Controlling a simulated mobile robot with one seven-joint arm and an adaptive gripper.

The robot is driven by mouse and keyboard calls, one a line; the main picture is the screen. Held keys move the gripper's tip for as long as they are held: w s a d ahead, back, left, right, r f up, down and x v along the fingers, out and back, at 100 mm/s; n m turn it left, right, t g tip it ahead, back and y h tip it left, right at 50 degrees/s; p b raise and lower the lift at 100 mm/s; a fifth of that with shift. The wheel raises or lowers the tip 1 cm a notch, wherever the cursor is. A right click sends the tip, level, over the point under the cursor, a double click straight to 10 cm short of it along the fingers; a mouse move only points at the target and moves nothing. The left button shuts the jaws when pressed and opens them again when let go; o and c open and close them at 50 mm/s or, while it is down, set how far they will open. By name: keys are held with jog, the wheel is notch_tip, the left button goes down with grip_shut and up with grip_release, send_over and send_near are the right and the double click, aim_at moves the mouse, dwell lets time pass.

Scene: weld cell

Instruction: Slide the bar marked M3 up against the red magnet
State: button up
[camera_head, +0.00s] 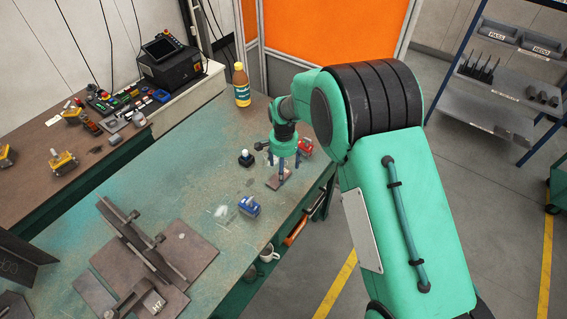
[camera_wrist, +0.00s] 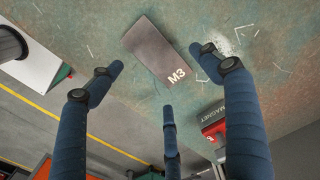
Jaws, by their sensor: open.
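The bar marked M3 (camera_wrist: 153,47) is a flat dark plate lying on the green workbench. In the head view the bar (camera_head: 273,183) lies under my gripper (camera_head: 284,174). In the wrist view my gripper (camera_wrist: 162,72) has its blue fingers spread, open and empty, with fingertips around the marked end of the bar. I cannot tell whether any finger touches it. The red magnet (camera_wrist: 213,127) is partly hidden behind a finger in the wrist view. In the head view the red magnet (camera_head: 305,147) stands beyond the bar, with bare bench between them.
A blue magnet-like block (camera_head: 249,207) stands nearer on the bench (camera_head: 222,170). A small dark-and-white object (camera_head: 246,158) is left of my gripper, and a yellow bottle (camera_head: 241,85) stands behind. A steel fixture (camera_head: 150,250) fills the near left. The bench edge runs close on the right.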

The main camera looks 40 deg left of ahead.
aim_at(288, 172)
jog(key=shift+f, duration=1.75)
jog(key=c, duration=1.9)
jog(key=shift+w, duration=0.1)
jog(key=shift+w, duration=1.15)
jog(key=shift+w, duration=0.1)
jog(key=shift+w+d, duration=0.1)
jog(key=shift+w, duration=0.95)
jog(key=shift+w, duration=0.15)
